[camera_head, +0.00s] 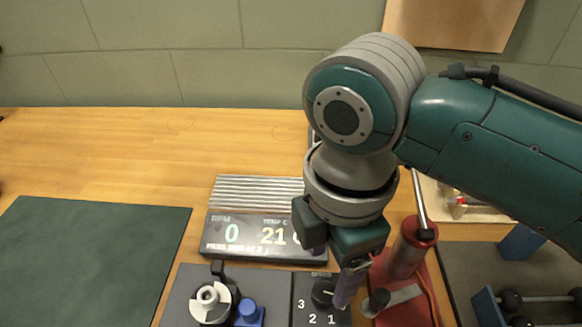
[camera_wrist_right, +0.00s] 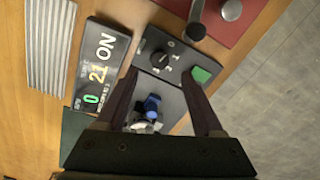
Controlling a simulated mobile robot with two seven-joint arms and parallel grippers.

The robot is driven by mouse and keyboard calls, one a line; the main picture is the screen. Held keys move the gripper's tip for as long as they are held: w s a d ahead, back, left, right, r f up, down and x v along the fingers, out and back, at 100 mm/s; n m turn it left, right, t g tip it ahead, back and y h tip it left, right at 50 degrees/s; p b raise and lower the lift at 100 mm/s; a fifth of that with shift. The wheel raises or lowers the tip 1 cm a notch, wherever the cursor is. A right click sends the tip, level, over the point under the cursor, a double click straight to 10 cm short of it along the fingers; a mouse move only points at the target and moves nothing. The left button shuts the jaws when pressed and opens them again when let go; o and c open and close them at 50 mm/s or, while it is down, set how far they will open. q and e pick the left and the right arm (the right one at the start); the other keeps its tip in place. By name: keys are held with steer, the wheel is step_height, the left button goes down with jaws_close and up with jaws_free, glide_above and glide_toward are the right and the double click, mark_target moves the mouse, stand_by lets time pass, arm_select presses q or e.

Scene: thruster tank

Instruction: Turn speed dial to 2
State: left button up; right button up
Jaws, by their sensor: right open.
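The speed dial (camera_head: 322,292) is a black round knob on a dark panel (camera_head: 301,318), with 3, 2 and 1 printed around it. In the right wrist view the dial (camera_wrist_right: 159,59) lies between and just beyond my finger ends. Its setting is too small to read surely. My right gripper (camera_head: 346,288) is above the panel, beside the dial in the head view, and partly hides the panel's right side. In the right wrist view my right gripper (camera_wrist_right: 158,74) is open, with nothing between its fingers. My left gripper is out of view.
A display (camera_head: 255,237) reads RPM 0 and TEMP 21; the wrist view shows ON. A blue knob (camera_head: 249,312) and a white-and-black fitting (camera_head: 212,302) stand left of the dial. A red base with a red cylinder (camera_head: 411,245) is close on the right. A green mat (camera_head: 85,255) lies clear at left.

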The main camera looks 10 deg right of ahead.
mark_target(324, 292)
step_height(324, 292, down, 6)
steer(key=shift+f+b, duration=0.2)
steer(key=shift+b, duration=0.45)
jaws_close()
